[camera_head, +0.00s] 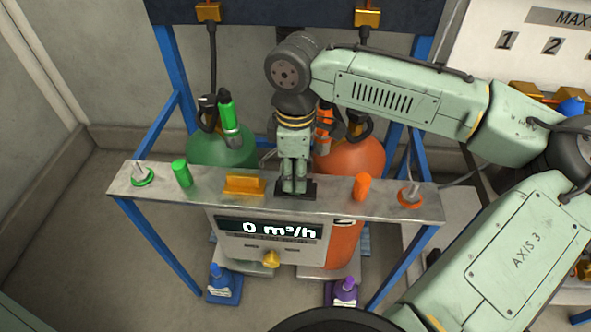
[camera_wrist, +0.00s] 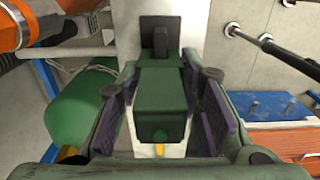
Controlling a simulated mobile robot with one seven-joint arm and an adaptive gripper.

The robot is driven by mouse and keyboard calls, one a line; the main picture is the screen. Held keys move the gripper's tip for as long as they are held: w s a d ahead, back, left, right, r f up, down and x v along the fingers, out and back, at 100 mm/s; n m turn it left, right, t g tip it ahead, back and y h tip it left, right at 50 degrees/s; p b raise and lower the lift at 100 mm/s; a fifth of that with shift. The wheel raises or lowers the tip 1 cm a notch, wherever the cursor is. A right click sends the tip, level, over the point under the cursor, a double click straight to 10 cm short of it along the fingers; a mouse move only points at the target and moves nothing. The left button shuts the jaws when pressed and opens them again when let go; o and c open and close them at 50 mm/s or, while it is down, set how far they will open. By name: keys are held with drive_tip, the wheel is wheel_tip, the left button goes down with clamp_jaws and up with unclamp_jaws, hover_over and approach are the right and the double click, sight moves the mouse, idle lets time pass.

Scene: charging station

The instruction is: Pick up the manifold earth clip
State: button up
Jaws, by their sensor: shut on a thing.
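My gripper (camera_head: 295,187) points straight down at the grey shelf bar (camera_head: 330,200), to the right of a yellow bracket. In the wrist view, its two purple-padded fingers (camera_wrist: 160,112) are shut on a dark green block with a black end, which I take to be the manifold earth clip (camera_wrist: 160,85). The black end lies over a dark plate on the pale bar. In the head view, the fingers hide most of the clip, and only a dark base (camera_head: 310,188) shows around their tips. I cannot tell whether the clip touches the bar.
On the bar stand a green cap (camera_head: 182,173), the yellow bracket (camera_head: 244,186) and an orange cap (camera_head: 362,186). Green (camera_head: 222,150) and orange (camera_head: 350,160) gas cylinders stand close behind. A flow display (camera_head: 270,230) hangs below.

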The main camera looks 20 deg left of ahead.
sight(295, 160)
drive_tip(key=shift+r, duration=0.55)
wheel_tip(295, 160, up, 2)
drive_tip(key=shift+r+b, duration=0.2)
drive_tip(key=shift+b, duration=0.25)
drive_tip(key=s+d+r+b, duration=0.1)
drive_tip(key=s+d+r, duration=0.1)
drive_tip(key=s+d, duration=0.6)
drive_tip(key=s, duration=0.5)
drive_tip(key=shift+s+d, duration=0.25)
drive_tip(key=shift+d, duration=0.15)
